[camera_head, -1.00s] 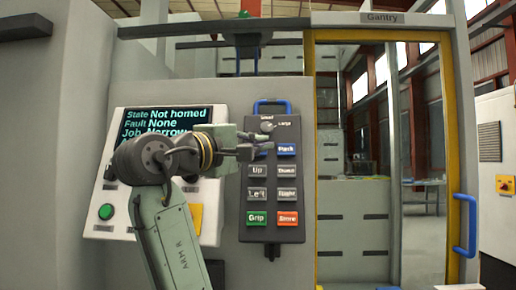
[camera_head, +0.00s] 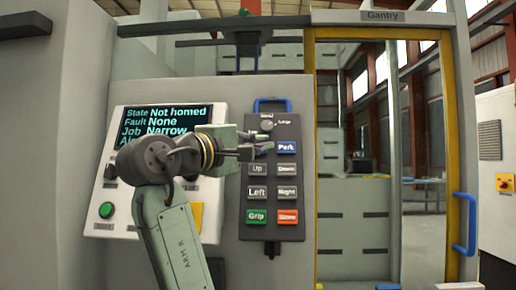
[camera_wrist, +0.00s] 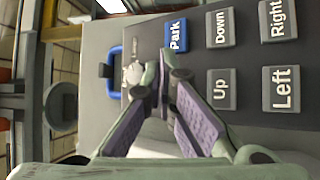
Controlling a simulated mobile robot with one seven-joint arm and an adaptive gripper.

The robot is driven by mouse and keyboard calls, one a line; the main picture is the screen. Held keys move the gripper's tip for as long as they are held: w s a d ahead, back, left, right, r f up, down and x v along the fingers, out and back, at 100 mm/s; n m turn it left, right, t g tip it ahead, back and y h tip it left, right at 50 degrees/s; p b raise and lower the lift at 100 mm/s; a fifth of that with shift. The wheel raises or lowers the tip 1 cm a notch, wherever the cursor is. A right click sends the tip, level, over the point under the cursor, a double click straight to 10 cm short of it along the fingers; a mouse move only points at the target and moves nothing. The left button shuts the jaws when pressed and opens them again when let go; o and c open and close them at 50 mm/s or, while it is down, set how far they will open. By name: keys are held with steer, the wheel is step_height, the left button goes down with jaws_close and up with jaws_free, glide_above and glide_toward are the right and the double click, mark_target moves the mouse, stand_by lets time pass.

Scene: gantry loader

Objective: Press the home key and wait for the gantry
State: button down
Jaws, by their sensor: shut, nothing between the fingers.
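The dark key pendant (camera_head: 273,240) hangs on the grey panel. Its blue Park key (camera_head: 287,147), grey Up key (camera_head: 258,169) and several other labelled keys show. No key labelled Home is readable; the spot left of Park, above Up, is behind my gripper (camera_head: 264,149). In the wrist view, my gripper (camera_wrist: 164,77) is shut and empty, its fingertips over that spot beside Park (camera_wrist: 176,35) and Up (camera_wrist: 222,89). I cannot tell whether they touch it. The screen (camera_head: 163,124) reads State Not homed, Fault None, Job Narrow; its lowest line is partly hidden.
A round knob (camera_head: 267,125) and a blue handle (camera_head: 272,102) are at the pendant's top. A green button (camera_head: 106,210) sits below the screen. Right of the panel is a yellow-framed door marked Gantry (camera_head: 382,17), with a blue handle (camera_head: 466,225).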

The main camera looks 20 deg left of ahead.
steer(key=shift+w, duration=0.15)
stand_by(0.5)
steer(key=shift+w+a+f, duration=0.15)
steer(key=shift+w, duration=0.1)
steer(key=shift+w+a+f, duration=0.1)
steer(key=shift+w, duration=0.25)
stand_by(0.7)
steer(key=shift+s, duration=0.1)
steer(key=shift+s+d+r, duration=0.25)
steer(key=shift+s, duration=0.4)
steer(key=s, duration=0.1)
steer(key=s+d+r, duration=0.1)
steer(key=s, duration=0.2)
steer(key=shift+s+d+r, duration=0.15)
steer(key=shift+s+r, duration=0.1)
steer(key=shift+r, duration=0.1)
stand_by(0.8)
